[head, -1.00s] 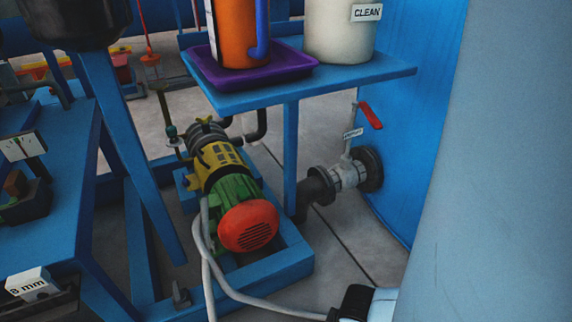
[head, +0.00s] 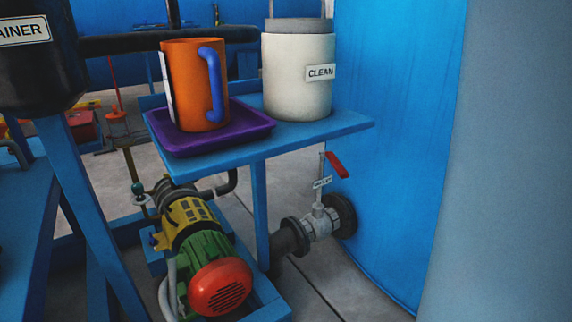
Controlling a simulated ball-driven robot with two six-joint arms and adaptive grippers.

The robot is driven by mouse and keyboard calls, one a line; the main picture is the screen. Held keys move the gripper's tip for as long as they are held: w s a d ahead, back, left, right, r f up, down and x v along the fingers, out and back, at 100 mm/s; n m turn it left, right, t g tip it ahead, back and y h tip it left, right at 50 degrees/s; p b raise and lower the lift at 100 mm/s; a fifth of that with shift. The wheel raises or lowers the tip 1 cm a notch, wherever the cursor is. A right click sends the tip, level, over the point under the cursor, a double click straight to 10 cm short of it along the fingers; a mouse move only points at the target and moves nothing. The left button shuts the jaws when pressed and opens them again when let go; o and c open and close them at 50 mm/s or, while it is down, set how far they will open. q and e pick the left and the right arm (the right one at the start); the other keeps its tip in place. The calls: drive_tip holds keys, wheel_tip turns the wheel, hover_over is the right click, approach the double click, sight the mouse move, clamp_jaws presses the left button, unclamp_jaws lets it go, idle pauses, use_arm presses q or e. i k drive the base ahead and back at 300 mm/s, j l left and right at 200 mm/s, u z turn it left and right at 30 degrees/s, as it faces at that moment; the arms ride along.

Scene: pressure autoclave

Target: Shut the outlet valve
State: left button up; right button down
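The outlet valve (head: 320,222) sits on the pipe low on the blue tank wall, right of the pump. It has a pale body between dark flanges and an upright stem with a small white tag (head: 322,183), whose text is too small to read surely. Its red lever handle (head: 337,165) is at the top of the stem, slanting down to the right. Nothing touches the handle. Neither of my grippers shows in the head view.
A blue shelf (head: 345,125) above the valve's left carries a purple tray (head: 165,142) with an orange jug (head: 195,90) and a white container (head: 298,85) labelled CLEAN. Below is a pump with a red end (head: 220,287). A large pale blue surface (head: 505,180) fills the right side.

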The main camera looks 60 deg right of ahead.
sight(341, 169)
drive_tip(key=l+z, duration=0.15)
drive_tip(key=z, duration=0.55)
